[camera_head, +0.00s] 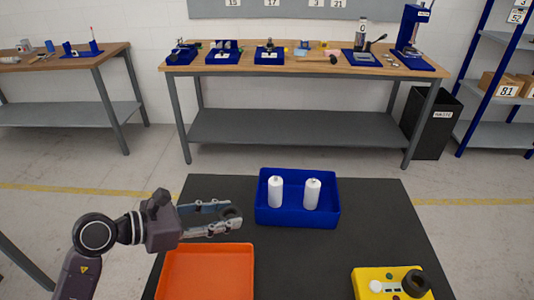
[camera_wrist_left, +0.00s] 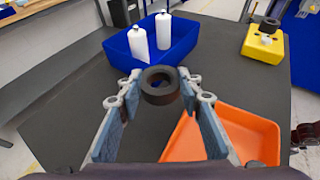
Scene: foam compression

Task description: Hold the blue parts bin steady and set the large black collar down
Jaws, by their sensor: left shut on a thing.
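My left gripper (camera_head: 236,219) is shut on a black collar (camera_head: 231,212), with the ring between its fingertips. The left wrist view shows the collar (camera_wrist_left: 160,97) hole-up between the left gripper's tips (camera_wrist_left: 160,88). The gripper is above the dark table, left of the blue parts bin (camera_head: 298,218) and near the orange tray. The bin (camera_wrist_left: 186,52) sits on the table and holds two white bottles (camera_head: 276,193) (camera_head: 312,195). No gripper touches it. Another black collar (camera_head: 416,283) sits on a yellow box.
The orange tray (camera_head: 207,249) lies at the front left and looks empty. The yellow box (camera_head: 364,285) with buttons stands at the front right. The dark table top (camera_head: 375,222) is bare right of the bin. A wooden workbench (camera_head: 300,65) stands beyond.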

